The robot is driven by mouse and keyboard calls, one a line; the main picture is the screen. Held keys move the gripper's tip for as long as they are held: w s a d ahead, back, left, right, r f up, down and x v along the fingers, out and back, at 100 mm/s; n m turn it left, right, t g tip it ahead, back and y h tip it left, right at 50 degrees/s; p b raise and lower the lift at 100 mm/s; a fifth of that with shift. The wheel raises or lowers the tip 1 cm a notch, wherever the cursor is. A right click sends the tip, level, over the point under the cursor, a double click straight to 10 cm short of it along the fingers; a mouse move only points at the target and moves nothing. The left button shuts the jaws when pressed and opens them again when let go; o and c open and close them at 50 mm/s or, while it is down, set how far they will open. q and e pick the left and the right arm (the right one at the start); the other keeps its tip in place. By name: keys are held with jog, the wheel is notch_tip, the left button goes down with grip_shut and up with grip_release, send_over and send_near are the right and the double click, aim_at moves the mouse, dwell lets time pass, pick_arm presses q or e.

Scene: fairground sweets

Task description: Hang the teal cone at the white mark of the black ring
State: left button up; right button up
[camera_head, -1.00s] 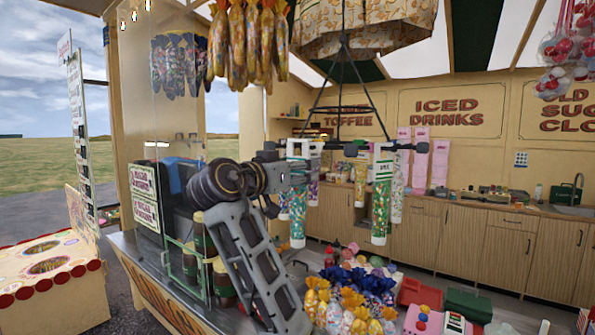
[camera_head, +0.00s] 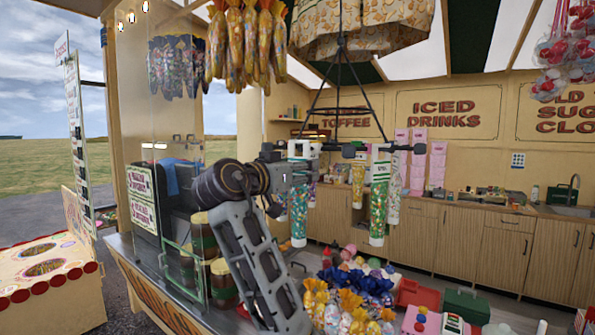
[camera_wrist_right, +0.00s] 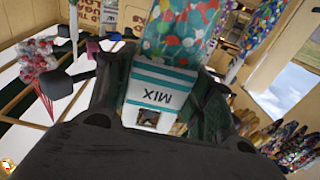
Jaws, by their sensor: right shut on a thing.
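My right gripper (camera_head: 298,150) is shut on the top of the teal cone (camera_head: 299,215), a clear bag of mixed sweets hanging upright below it. In the right wrist view the cone's white header with teal stripes and the word MIX (camera_wrist_right: 157,95) sits between the dark fingers (camera_wrist_right: 160,108). A small hole shows in the header. The black ring (camera_head: 347,148) hangs on dark rods, and the held cone is at its left side. I cannot tell whether the cone touches a hook. The white mark cannot be made out. My left gripper is not in view.
A patterned canopy (camera_head: 365,30) is above. Wrapped sweets (camera_head: 345,300) crowd the counter below. Jars (camera_head: 222,282) stand left of my arm.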

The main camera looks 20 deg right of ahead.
jog(key=shift+x, duration=2.05)
dwell(0.7)
jog(key=shift+f+b, duration=0.3)
jog(key=shift+f, duration=0.1)
dwell(0.7)
jog(key=o, duration=1)
jog(key=shift+a, duration=0.1)
jog(key=shift+b+v, duration=1.05)
jog(key=shift+v, duration=3.9)
